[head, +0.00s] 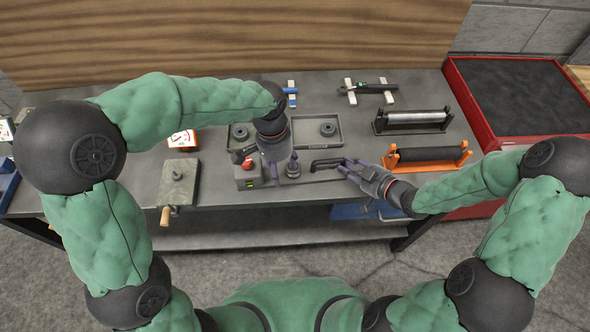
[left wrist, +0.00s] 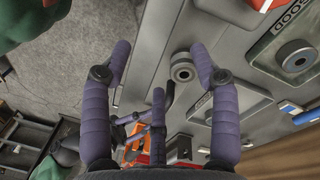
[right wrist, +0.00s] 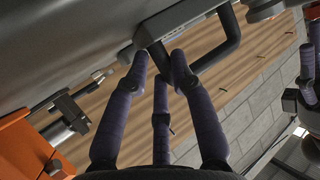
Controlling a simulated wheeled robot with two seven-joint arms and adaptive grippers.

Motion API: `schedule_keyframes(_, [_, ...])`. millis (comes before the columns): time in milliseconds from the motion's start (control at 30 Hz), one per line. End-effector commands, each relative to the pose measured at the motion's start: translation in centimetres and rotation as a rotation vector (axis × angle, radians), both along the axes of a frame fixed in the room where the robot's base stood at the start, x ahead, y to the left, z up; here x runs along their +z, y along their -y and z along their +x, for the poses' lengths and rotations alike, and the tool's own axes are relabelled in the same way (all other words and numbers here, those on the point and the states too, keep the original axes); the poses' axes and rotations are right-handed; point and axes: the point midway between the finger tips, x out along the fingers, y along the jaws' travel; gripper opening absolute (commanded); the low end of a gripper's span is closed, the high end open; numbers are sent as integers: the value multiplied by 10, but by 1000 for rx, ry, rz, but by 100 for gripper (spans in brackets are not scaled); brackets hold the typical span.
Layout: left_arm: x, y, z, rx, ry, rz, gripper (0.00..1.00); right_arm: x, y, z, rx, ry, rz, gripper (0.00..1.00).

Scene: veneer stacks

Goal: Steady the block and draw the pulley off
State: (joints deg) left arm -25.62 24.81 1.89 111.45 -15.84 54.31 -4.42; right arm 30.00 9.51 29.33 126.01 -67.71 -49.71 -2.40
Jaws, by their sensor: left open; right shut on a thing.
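The grey pulley (left wrist: 183,68) shows in the left wrist view between the spread fingers of my left gripper (left wrist: 160,53), nearer the right-hand finger. I see no finger closed on it. In the head view my left gripper (head: 282,174) is open, pointing down over that spot and hiding most of the pulley. The block (right wrist: 172,22) is a grey body with a black bent handle (right wrist: 222,48); the handle also shows in the head view (head: 325,164). My right gripper (right wrist: 160,62) is shut on the handle, coming in from the right in the head view (head: 347,166).
Two grey trays with round parts, one at the right (head: 328,143), lie behind. A red-button box (head: 248,177) stands close left of my left gripper. An orange roller stand (head: 428,158) and a red-rimmed crate (head: 470,108) are to the right. A wooden-handled plate (head: 178,185) lies left.

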Motion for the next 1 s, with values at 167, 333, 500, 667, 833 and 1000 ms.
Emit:
schedule_keyframes(167, [14, 27, 33, -9, 53, 41, 61, 1, 0, 0, -1, 0, 1, 0])
schedule_keyframes(333, [19, 38, 45, -9, 76, 60, 61, 0, 0, 0, -1, 0, 1, 0])
schedule_keyframes(500, [11, 39, 46, -8, 78, 63, 61, 0, 0, 0, -1, 0, 1, 0])
schedule_keyframes(667, [-8, 38, 46, -9, 77, 64, 61, 0, 0, 0, -1, 0, 1, 0])
schedule_keyframes(833, [-30, 38, 45, -8, 75, 63, 61, 0, 0, 0, -1, 0, 1, 0])
schedule_keyframes(1000, [-50, 38, 46, -9, 77, 63, 61, 0, 0, 0, -1, 0, 0, 0])
